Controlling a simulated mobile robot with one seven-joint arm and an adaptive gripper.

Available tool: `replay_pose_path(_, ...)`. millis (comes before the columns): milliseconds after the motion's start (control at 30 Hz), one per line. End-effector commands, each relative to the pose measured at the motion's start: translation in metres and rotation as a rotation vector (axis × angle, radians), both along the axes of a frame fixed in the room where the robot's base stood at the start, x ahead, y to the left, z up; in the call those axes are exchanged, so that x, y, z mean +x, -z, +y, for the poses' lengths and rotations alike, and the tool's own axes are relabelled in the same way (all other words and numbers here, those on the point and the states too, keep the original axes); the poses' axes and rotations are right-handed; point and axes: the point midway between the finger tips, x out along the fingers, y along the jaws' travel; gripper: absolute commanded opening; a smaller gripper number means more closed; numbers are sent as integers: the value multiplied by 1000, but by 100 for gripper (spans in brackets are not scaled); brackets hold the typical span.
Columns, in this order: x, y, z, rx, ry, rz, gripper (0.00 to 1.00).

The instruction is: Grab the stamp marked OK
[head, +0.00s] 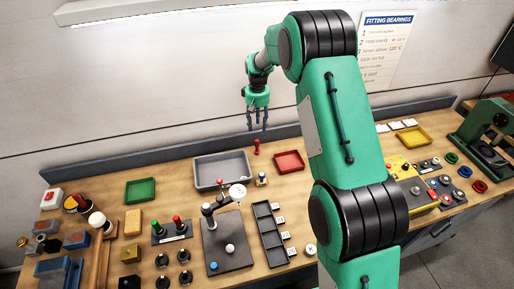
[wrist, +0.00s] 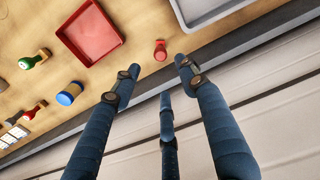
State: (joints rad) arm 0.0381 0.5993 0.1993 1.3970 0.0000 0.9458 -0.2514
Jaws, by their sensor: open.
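A small red stamp-like piece (head: 257,146) stands near the back edge of the bench, between the grey tray and the red tray. It also shows in the wrist view (wrist: 160,48), just beyond the fingertips. My gripper (head: 257,127) is open and empty, pointing down above the back edge, apart from this piece. In the wrist view its fingers (wrist: 157,80) are spread. A green-handled piece (wrist: 35,59), a blue-topped cylinder (wrist: 69,93) and a red-handled piece (wrist: 34,110) stand to the left there. I cannot read an OK mark on any of them.
The grey tray (head: 249,158) and red tray (head: 302,165) flank the red piece. A back ledge (head: 125,157) runs along the wall. A small blue-handled piece (head: 262,177) stands in front. My arm hides part of the bench right of the red tray.

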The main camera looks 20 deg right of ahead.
Motion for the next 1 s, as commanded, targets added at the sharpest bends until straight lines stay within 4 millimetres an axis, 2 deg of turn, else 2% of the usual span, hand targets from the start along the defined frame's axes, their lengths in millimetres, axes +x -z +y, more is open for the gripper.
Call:
replay_pose_path(300,-1,46,0,0,0,3,43)
replay_pose_path(500,-1,70,0,0,0,2,43)
replay_pose_path(1000,0,78,0,0,0,0,43)
